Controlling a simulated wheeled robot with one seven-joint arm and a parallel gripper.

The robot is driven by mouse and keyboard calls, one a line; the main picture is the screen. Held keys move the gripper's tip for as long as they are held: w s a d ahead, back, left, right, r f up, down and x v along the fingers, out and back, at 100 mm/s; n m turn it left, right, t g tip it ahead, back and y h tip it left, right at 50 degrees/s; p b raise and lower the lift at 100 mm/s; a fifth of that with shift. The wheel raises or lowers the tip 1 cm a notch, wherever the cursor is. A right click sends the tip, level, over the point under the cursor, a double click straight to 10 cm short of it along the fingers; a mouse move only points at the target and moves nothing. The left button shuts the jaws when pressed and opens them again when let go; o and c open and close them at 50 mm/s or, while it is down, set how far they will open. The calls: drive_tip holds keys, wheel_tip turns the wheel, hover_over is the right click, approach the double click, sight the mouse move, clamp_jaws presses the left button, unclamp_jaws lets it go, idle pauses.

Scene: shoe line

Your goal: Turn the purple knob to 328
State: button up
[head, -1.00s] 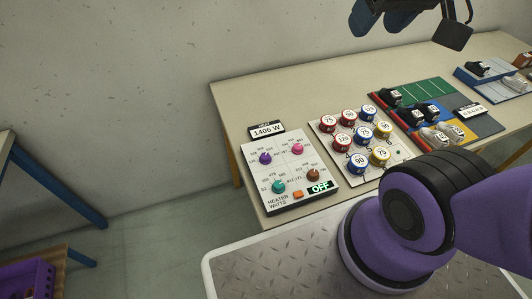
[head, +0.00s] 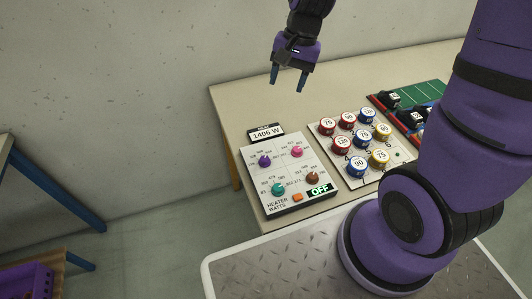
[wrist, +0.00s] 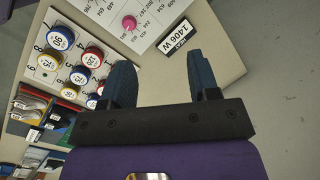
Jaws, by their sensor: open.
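The purple knob (head: 264,161) sits at the upper left of the white heater panel (head: 279,205), which lies near the left end of the table. The small numbers around the knob are too small to read for certain. My gripper (head: 287,88) is open and empty, in the air above and behind the panel, fingers pointing down. In the wrist view my gripper (wrist: 162,84) shows two dark, spread fingers, with part of the panel (wrist: 158,12) and the pink knob (wrist: 129,22) beyond them. The purple knob is not in the wrist view.
The panel also bears a pink knob (head: 296,151), a teal knob (head: 278,188), a brown knob (head: 313,177), an orange button (head: 297,197) and an OFF display (head: 320,190). A 1406 W sign (head: 266,134) stands behind it. A board of round labelled pieces (head: 331,155) lies to the right.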

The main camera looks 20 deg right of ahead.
sight(265, 158)
drive_tip(key=a+f+m, duration=0.1)
drive_tip(key=a+f, duration=0.1)
drive_tip(key=f, duration=0.6)
drive_tip(key=a+f+m+g, duration=0.1)
drive_tip(key=f, duration=0.7)
drive_tip(key=a+f+m+g+y, duration=0.1)
drive_tip(key=a+f+m, duration=0.1)
drive_tip(key=f, duration=0.6)
drive_tip(key=shift+s+a+f, duration=0.1)
drive_tip(key=shift+s+a, duration=0.2)
drive_tip(key=shift+s, duration=0.05)
drive_tip(key=c, duration=0.9)
